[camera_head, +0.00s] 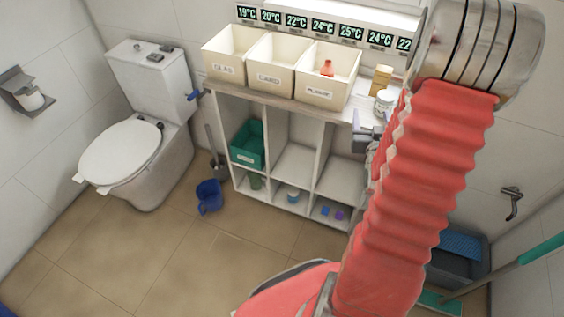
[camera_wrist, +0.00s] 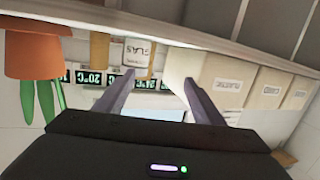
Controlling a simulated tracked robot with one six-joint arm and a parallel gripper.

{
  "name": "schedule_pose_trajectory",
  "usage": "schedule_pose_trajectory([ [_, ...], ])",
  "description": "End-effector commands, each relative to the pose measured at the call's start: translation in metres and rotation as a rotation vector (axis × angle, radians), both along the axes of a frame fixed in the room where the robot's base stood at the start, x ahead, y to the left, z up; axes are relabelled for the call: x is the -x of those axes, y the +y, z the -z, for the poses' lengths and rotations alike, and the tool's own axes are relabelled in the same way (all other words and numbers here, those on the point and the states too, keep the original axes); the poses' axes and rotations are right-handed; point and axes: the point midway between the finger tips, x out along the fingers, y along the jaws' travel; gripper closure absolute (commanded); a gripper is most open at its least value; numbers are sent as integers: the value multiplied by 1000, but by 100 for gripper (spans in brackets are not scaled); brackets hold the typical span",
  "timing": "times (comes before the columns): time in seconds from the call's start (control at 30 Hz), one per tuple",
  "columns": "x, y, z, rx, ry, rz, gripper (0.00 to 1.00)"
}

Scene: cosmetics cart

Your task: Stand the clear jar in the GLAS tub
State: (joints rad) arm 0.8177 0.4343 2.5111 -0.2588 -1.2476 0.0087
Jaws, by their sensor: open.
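The clear jar (camera_head: 384,103), with a white label, stands on the cart top to the right of the tubs. In the wrist view the jar (camera_wrist: 136,52) appears upside down, beyond my fingers. The cream GLAS tub (camera_head: 223,71) is leftmost of three tubs; its inside looks empty where visible. In the wrist view the tub (camera_wrist: 299,94) is at the far right. My gripper (camera_head: 365,132) is open and empty in front of the cart top, just below and left of the jar; my arm partly hides it. Its fingers (camera_wrist: 158,80) also show in the wrist view.
The CARD tub (camera_head: 269,79) and a third tub (camera_head: 318,92), holding a red bottle (camera_head: 327,68), stand beside the GLAS tub. A yellow container (camera_head: 381,80) is behind the jar. An orange plant pot (camera_wrist: 32,55) shows in the wrist view. Temperature displays (camera_head: 322,28) line the back.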

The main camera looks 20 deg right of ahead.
Motion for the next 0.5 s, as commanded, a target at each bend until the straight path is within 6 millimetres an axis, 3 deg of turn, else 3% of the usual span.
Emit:
schedule_pose_trajectory([
  [0.2,-30,39,-24,-33,117,-62,37],
  [0.5,-45,102,-54,-91,276,-134,37],
])
